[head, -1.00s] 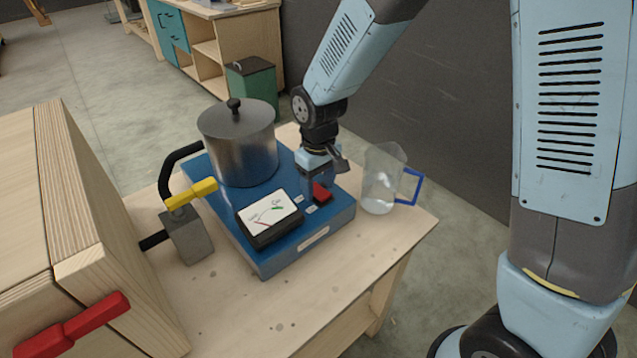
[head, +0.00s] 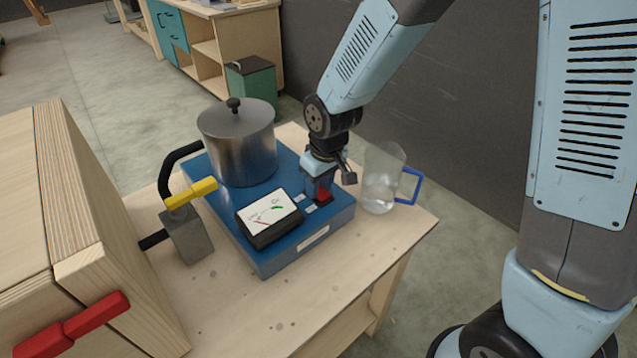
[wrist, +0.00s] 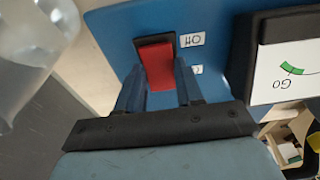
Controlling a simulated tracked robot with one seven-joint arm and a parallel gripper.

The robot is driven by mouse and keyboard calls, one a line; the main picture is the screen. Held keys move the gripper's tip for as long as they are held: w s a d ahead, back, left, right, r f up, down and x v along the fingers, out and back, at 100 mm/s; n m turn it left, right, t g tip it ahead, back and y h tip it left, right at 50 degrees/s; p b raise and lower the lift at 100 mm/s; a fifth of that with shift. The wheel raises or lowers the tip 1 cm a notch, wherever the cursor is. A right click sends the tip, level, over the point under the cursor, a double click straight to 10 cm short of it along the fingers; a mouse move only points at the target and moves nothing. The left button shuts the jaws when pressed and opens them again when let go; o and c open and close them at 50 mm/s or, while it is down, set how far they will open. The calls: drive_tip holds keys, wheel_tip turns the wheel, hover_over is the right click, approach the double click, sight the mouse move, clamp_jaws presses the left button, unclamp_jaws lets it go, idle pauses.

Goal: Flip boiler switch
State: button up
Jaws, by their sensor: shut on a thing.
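The blue boiler base (head: 338,222) stands on a wooden table. Its red switch (head: 323,197) is near the right corner, partly hidden by my gripper (head: 320,188). In the wrist view the red switch (wrist: 156,62) lies between the two blue fingers of my gripper (wrist: 158,78), next to a small label reading "Off". The fingers are shut on the switch, one on each side. A metal pot with a lid (head: 240,150) sits on the base. A dial gauge (head: 269,214) is mounted left of the switch.
A clear jug with a blue handle (head: 382,180) stands close right of my gripper. A yellow-handled valve (head: 192,192) and black pipe are left of the base. A wooden box with a red handle (head: 70,325) is at the left. The table front is clear.

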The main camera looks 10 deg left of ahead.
drive_tip(key=shift+d+t+y, duration=0.15)
drive_tip(key=shift+t+y, duration=0.15)
drive_tip(key=o, duration=1)
drive_tip(key=shift+o, duration=0.2)
drive_tip(key=v, duration=1.3)
drive_tip(key=shift+r, duration=0.3)
drive_tip(key=shift+s+d, duration=0.1)
drive_tip(key=shift+s, duration=0.05)
